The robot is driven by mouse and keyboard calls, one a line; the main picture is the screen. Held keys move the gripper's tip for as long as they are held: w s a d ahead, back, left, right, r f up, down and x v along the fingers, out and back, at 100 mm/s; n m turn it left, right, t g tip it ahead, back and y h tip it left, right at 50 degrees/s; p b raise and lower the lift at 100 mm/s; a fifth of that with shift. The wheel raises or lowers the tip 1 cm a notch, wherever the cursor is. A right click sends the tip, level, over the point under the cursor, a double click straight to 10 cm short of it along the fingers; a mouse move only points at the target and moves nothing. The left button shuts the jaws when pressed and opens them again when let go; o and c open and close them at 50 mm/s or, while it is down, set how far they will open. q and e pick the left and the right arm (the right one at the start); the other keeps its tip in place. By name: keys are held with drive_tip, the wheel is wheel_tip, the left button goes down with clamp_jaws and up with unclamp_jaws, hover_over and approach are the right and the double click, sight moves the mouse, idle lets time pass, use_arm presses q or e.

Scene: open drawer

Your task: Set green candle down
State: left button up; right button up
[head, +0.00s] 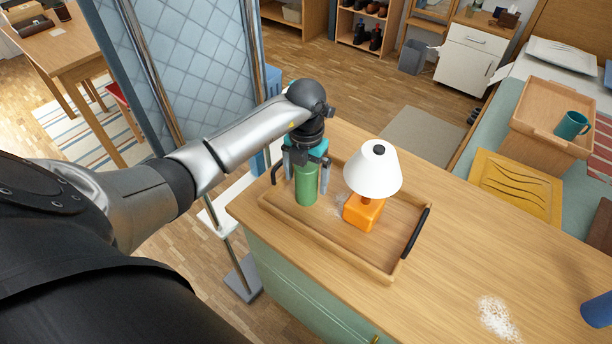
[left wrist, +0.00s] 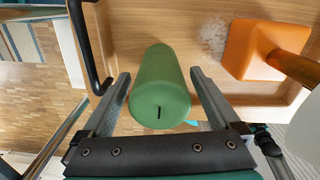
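The green candle (head: 306,188) stands upright in the left part of the wooden tray (head: 330,245), its lower end apparently on the tray floor. My left gripper (head: 308,184) points down over it, one finger on each side of the candle. In the left wrist view the candle (left wrist: 160,92) lies between the two fingers (left wrist: 160,78), with narrow gaps showing beside it, so the gripper looks open. The candle's top is partly hidden by the gripper in the head view. My right gripper is not in view.
A lamp with an orange base (head: 363,212) and white shade (head: 374,172) stands in the tray, close right of the candle. The tray has dark handles (head: 416,234). The counter (head: 470,235) right of it is mostly clear, with a white powdery patch (head: 497,317) and a blue object (head: 598,310).

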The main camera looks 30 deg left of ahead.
use_arm(q)
wheel_tip(320, 180, up, 12)
drive_tip(key=shift+r+p, duration=0.2)
drive_tip(key=shift+p, duration=1.05)
